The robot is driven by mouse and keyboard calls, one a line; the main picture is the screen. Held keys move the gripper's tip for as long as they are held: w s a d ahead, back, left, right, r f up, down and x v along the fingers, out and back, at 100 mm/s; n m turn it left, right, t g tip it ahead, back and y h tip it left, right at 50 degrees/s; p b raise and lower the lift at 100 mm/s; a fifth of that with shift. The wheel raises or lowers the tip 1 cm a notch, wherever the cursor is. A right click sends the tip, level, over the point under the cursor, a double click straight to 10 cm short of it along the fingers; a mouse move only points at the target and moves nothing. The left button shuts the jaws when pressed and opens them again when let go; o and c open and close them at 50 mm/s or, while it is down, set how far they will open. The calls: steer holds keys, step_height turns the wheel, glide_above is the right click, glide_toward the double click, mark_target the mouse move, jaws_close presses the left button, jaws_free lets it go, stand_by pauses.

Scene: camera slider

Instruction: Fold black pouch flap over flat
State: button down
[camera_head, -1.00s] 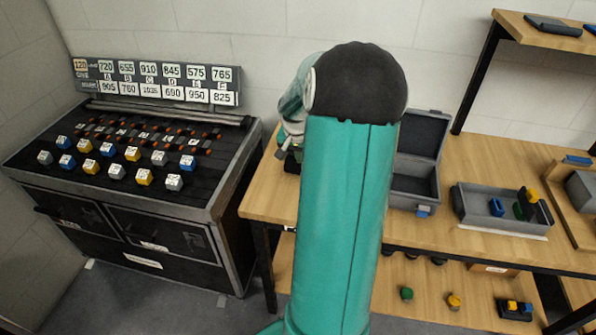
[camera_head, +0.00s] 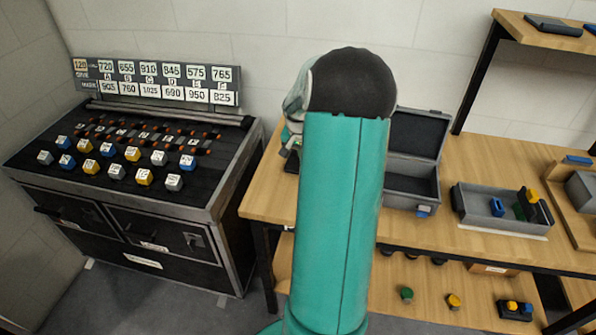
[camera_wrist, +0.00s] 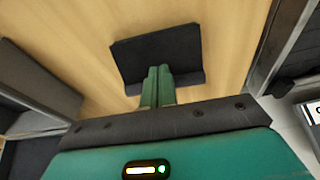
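The black pouch (camera_wrist: 157,48) lies on the wooden table in the wrist view. It shows a broad dark panel and a narrower dark strip along its near side, with a crease between them. My gripper (camera_wrist: 159,70) has its two green fingers side by side with almost no gap, so it looks shut. The fingertips overlap the near part of the pouch; whether they touch it or pinch an edge cannot be told. In the head view my arm hides the pouch and most of my gripper.
An open grey case (camera_head: 411,190) stands right of my arm. A grey tray (camera_head: 480,222) with small blocks sits farther right on the table (camera_head: 265,190). A dark console (camera_head: 120,200) with colored knobs stands left. Bare wood surrounds the pouch.

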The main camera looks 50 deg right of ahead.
steer(key=shift+d+f, duration=0.15)
steer(key=shift+f, duration=0.05)
steer(key=shift+w+d+f, duration=0.15)
steer(key=shift+d+f, duration=0.05)
steer(key=shift+f, duration=0.35)
steer(key=shift+w+d+v, duration=0.1)
steer(key=shift+d+v, duration=0.15)
steer(key=shift+v, duration=0.9)
steer(key=shift+w+d+v, duration=0.1)
steer(key=shift+d+v, duration=0.15)
steer(key=shift+v, duration=0.9)
steer(key=shift+w+d+v, duration=0.1)
steer(key=shift+d+v, duration=0.2)
steer(key=shift+v, duration=0.85)
steer(key=shift+r, duration=0.2)
